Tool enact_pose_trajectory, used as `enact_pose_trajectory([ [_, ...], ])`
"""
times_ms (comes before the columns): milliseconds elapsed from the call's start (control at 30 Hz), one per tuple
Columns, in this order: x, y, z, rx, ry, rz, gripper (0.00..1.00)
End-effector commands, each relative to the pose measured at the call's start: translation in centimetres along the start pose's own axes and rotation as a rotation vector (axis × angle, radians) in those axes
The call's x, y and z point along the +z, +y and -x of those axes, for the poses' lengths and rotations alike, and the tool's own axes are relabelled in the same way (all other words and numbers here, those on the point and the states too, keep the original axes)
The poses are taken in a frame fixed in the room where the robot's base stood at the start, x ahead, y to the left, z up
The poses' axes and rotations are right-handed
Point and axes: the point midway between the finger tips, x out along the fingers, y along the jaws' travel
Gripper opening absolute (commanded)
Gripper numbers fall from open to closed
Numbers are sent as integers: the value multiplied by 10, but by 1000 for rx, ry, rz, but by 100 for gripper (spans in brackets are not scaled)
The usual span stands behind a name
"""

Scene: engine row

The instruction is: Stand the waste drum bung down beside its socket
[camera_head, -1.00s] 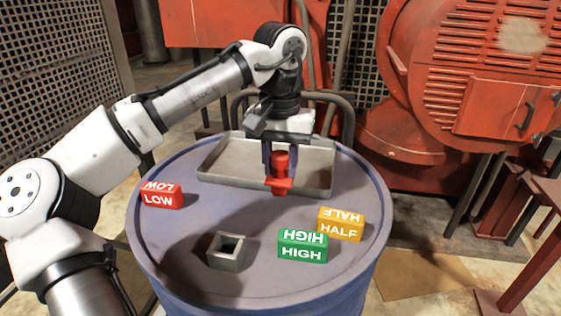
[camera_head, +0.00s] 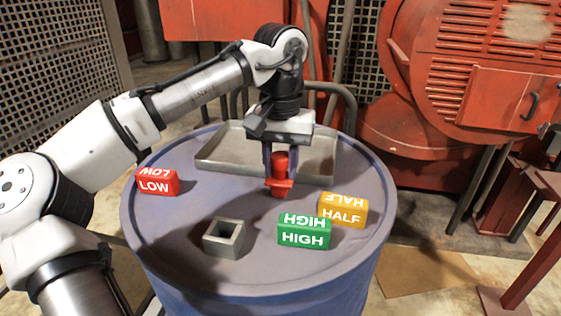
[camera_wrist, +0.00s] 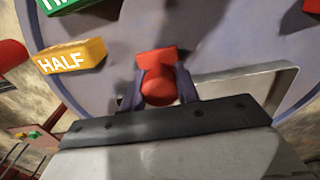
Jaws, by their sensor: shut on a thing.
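The red bung (camera_head: 280,172) has a round knob on top and a wider block below. My gripper (camera_head: 279,168) is shut on its upper part and holds it upright, over the drum top between the tray and the blocks. I cannot tell whether its lower end touches the drum. It also shows between the fingers in the wrist view (camera_wrist: 158,82). The grey square socket (camera_head: 228,238) sits on the drum top (camera_head: 180,245) at the front, left of and nearer than the bung, with its opening empty.
A green HIGH block (camera_head: 304,233) and a yellow HALF block (camera_head: 342,211) stand at the right, close to the bung. A red LOW block (camera_head: 157,182) stands at the left edge. A shallow grey tray (camera_head: 212,155) lies behind. The drum's middle left is clear.

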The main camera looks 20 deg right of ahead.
Motion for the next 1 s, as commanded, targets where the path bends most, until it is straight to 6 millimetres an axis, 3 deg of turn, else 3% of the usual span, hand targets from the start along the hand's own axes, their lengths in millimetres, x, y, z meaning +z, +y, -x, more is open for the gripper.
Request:
enact_pose_trajectory([
  [433, 0, 0, -10, 1, 0, 0, 7],
  [467, 0, 0, -9, 0, 0, 0, 33],
  [633, 0, 0, -9, 0, 0, 0, 56],
  [1000, 0, 0, -4, 0, 0, 1, 56],
])
